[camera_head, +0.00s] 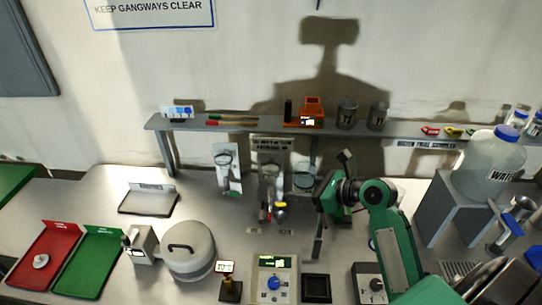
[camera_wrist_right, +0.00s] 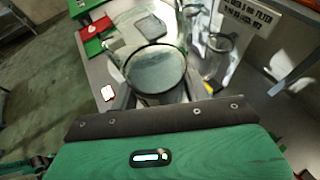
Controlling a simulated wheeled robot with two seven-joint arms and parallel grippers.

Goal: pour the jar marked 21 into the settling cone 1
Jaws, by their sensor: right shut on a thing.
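My right gripper (camera_head: 320,187) is shut on a clear glass jar (camera_head: 304,177), held above the bench at the back. The jar also shows large in the right wrist view (camera_wrist_right: 152,72), with its round mouth toward the camera and greyish contents. No number on it is readable, so I cannot confirm it is 21. Two clear glass vessels, likely the settling cones, stand left of the jar: one at the left (camera_head: 224,160) and one nearer (camera_head: 268,170). I cannot read which is cone 1. A glass vessel (camera_wrist_right: 217,50) shows beside the jar in the wrist view. My left gripper is not visible.
A shelf (camera_head: 225,124) with metal cans (camera_head: 347,114) and an orange box runs behind. A round lidded pot (camera_head: 188,250), a blue-knobbed device (camera_head: 275,281), and red (camera_head: 45,255) and green (camera_head: 88,262) trays are in front. A large water bottle (camera_head: 488,165) stands right.

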